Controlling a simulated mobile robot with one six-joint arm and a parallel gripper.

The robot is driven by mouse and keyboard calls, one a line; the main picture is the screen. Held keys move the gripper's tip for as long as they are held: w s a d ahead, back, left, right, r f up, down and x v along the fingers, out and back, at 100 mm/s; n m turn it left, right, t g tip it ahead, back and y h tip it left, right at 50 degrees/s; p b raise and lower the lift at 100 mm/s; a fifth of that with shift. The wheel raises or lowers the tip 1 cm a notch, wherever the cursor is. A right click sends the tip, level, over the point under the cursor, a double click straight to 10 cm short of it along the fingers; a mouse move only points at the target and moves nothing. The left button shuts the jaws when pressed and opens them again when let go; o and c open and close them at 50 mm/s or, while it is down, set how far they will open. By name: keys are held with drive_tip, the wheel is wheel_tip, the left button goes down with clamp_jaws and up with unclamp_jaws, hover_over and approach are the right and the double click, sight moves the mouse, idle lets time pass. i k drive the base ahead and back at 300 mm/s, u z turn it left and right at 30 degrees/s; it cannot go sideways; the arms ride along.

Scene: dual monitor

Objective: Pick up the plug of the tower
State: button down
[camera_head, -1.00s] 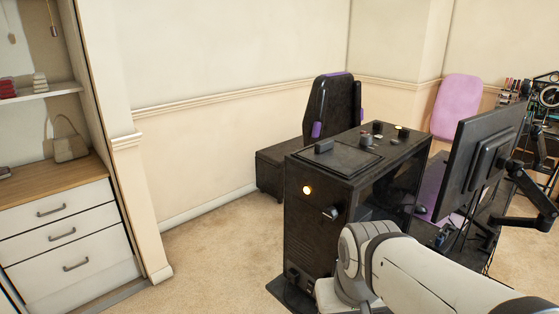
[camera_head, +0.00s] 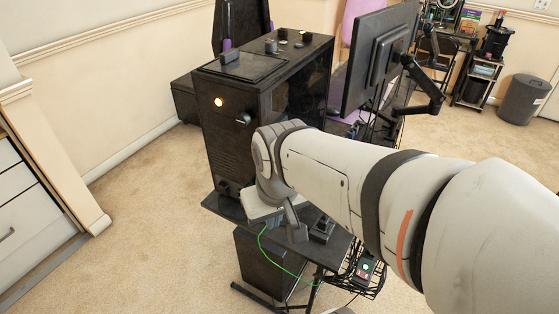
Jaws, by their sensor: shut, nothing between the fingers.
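The black computer tower (camera_head: 228,140) stands on a dark desk (camera_head: 226,207), with a lit yellow round spot on the side facing me. My gripper (camera_head: 292,224) is low beside the tower's near lower corner, over the desk edge. It is shut and empty, and my wrist partly hides it. A small black block (camera_head: 321,230) lies on the desk just right of it; I cannot tell if it is a plug. I cannot clearly make out the tower's plug.
A wire basket (camera_head: 372,284) hangs under the desk, near a dark box (camera_head: 262,265). A monitor (camera_head: 375,62) on a black arm (camera_head: 425,85) stands right of the tower. White drawers (camera_head: 20,225) are at left. Carpet (camera_head: 150,210) is clear between them and the desk.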

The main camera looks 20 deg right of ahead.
sight(323, 225)
drive_tip(key=u, duration=0.05)
drive_tip(key=k, duration=0.35)
drive_tip(key=z, duration=0.6)
drive_tip(key=i, duration=0.5)
drive_tip(key=z, duration=0.7)
drive_tip(key=k, duration=1.05)
drive_tip(key=u, duration=0.25)
drive_tip(key=i, duration=1)
